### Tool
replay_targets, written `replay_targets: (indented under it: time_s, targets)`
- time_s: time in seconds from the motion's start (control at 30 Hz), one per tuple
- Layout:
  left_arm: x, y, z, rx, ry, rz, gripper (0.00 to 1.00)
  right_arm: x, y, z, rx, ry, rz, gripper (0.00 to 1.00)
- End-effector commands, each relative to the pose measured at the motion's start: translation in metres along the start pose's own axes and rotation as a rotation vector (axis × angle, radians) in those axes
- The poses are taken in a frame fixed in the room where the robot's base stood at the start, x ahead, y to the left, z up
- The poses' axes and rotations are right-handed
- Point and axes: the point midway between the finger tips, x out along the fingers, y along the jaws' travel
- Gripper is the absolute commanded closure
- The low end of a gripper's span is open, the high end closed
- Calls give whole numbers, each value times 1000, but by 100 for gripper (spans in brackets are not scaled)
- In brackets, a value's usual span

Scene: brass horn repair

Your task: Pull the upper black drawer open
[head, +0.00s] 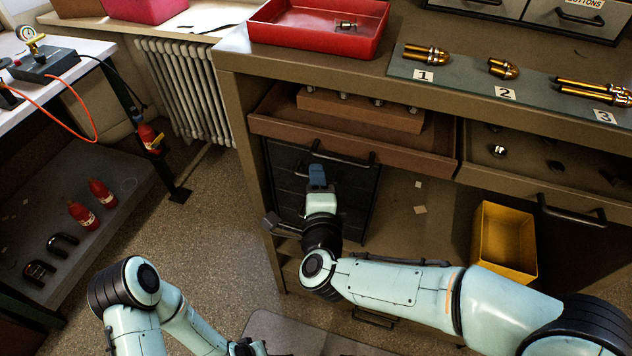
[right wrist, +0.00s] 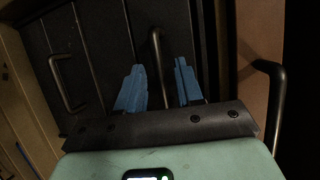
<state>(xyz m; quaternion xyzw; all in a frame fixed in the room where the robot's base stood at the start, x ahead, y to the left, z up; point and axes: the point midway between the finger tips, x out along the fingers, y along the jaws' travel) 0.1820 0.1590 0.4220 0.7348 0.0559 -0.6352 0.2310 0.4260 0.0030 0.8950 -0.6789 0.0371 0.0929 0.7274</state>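The black drawer unit (head: 368,194) stands inside the brown cabinet, below a pulled-out brown drawer, and its front looks flush. In the right wrist view the upper black drawer's bar handle (right wrist: 156,65) runs between my two blue fingers. My right gripper (right wrist: 160,82) is open with a finger on either side of the handle, and a gap shows on each side. In the head view my right gripper (head: 317,172) is in front of the black drawers and hides part of them. A lower drawer's handle (right wrist: 66,84) is at the left.
The brown drawer (head: 275,128) juts out just above, with its dark handle (right wrist: 270,95) close to my right gripper. A yellow bin (head: 505,240) sits to the right. A red tray (head: 290,30) and a numbered board (head: 450,78) lie on top.

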Motion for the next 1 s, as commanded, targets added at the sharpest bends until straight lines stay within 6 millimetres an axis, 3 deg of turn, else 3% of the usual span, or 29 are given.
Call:
replay_targets:
  time_s: [0.2,0.33,1.0]
  targets:
    - [0,0,0,0,1,0,100,0,0,0,0,0,0,64]
    - [0,0,0,0,1,0,100,0,0,0,0,0,0,100]
    - [0,0,0,0,0,0,100,0,0,0,0,0,0,100]
